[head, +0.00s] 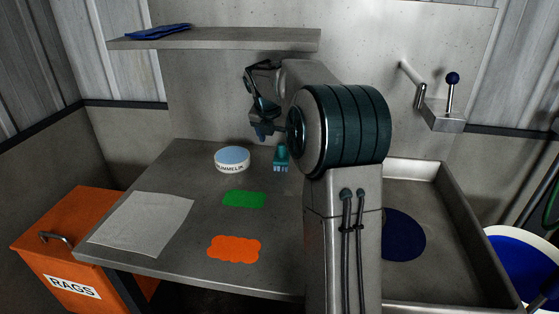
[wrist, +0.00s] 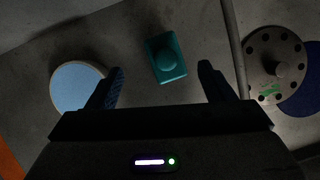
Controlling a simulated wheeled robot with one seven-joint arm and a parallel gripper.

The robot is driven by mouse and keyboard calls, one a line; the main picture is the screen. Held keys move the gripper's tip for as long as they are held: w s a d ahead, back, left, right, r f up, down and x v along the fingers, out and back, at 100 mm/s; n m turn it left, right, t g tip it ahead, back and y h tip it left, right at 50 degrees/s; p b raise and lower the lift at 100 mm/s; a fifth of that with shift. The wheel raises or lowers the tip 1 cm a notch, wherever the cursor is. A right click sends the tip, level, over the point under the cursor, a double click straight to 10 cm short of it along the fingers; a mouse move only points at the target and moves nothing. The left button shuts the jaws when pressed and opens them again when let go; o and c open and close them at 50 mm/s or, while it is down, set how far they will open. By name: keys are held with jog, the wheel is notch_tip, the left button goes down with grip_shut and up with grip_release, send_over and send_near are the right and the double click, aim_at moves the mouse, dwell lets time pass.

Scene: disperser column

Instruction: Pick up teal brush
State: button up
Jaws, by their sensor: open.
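The teal brush (head: 281,159) stands on the grey table near its back, just left of my arm in the head view. In the wrist view the brush (wrist: 166,58) shows from above as a teal block with a round knob on top. It lies ahead of the gap between my fingers, a little right of centre. My gripper (wrist: 160,80) is open and empty, with one dark finger on each side of that gap.
A round white tin with a blue top (head: 232,159) stands left of the brush. A green patch (head: 244,198), an orange patch (head: 234,248) and a pale sheet (head: 141,224) lie on the table. A shelf (head: 215,39) hangs above. A sink basin (head: 440,240) is right; a perforated disc (wrist: 274,67) shows there.

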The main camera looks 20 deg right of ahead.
aim_at(280, 145)
jog(key=x, duration=0.3)
jog(key=b+x, duration=0.1)
jog(key=x, duration=0.3)
jog(key=shift+d, duration=0.25)
jog(key=c, duration=1.2)
jog(key=shift+r, duration=0.15)
jog(key=shift+s+a+r, duration=0.1)
jog(key=shift+a+r, duration=0.05)
jog(key=shift+r, duration=0.15)
notch_tip(280, 145, up, 7)
jog(key=shift+s+f+p, duration=0.1)
jog(key=shift+p, duration=0.9)
jog(key=s+a, duration=0.3)
jog(key=s, duration=0.2)
jog(key=s+a, duration=0.4)
jog(key=s, duration=0.1)
jog(key=s+a+b, duration=0.1)
jog(key=s+a, duration=0.3)
jog(key=s, duration=0.2)
jog(key=shift+s+f, duration=0.1)
jog(key=shift+f, duration=0.2)
jog(key=shift+c, duration=0.8)
